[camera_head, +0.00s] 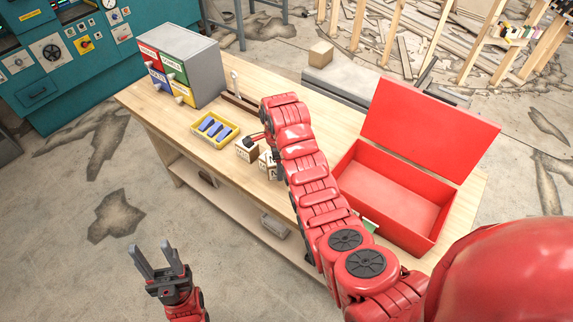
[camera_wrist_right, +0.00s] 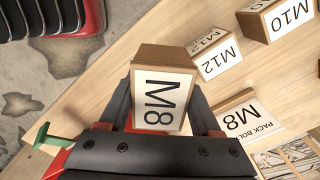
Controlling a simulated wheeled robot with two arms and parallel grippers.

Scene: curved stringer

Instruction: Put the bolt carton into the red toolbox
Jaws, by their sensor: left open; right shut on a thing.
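The carton marked M8 (camera_wrist_right: 162,98), brown with a white label, sits between the fingers of my right gripper (camera_wrist_right: 160,112), which is shut on it. In the head view the right gripper (camera_head: 256,138) is over the workbench beside small cartons, partly hidden by my own arm. The red toolbox (camera_head: 395,195) stands open at the right end of the bench, its lid (camera_head: 425,130) raised and the visible part of its floor bare. My left gripper (camera_head: 158,262) is open and empty, off the bench's front side.
Cartons marked M12 (camera_wrist_right: 214,54) and M10 (camera_wrist_right: 280,20) stand near the held one, with an M8 "PACK BOL…" card (camera_wrist_right: 242,118). A yellow tray (camera_head: 214,130) with blue items and a drawer cabinet (camera_head: 200,62) occupy the bench's left end. My right arm crosses the middle.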

